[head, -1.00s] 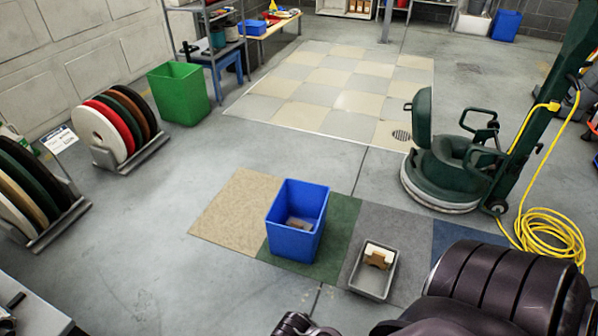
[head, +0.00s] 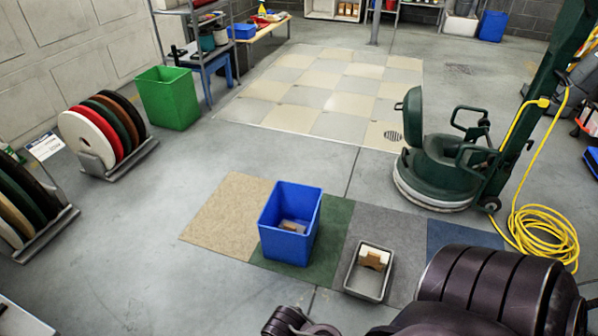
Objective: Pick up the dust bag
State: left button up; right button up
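I cannot make out a dust bag for certain. A blue bin (head: 284,243) stands on the floor mats with a small grey-brown item (head: 293,226) inside; I cannot tell what that item is. Dark links of my own arm fill the bottom right and show at the bottom middle. No fingertips of either gripper show, so I cannot see whether they hold anything.
A grey tray (head: 354,281) with a tan-brown block (head: 373,260) sits right of the blue bin. A green floor machine (head: 437,177) and coiled yellow cord (head: 543,237) stand at right. Pad racks (head: 112,166) and a green bin (head: 169,98) are left. Mid-left floor is clear.

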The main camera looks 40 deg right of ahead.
aim_at(372, 259)
jog(key=z, duration=2.1)
jog(key=i+j, duration=0.2)
jog(key=i, duration=0.2)
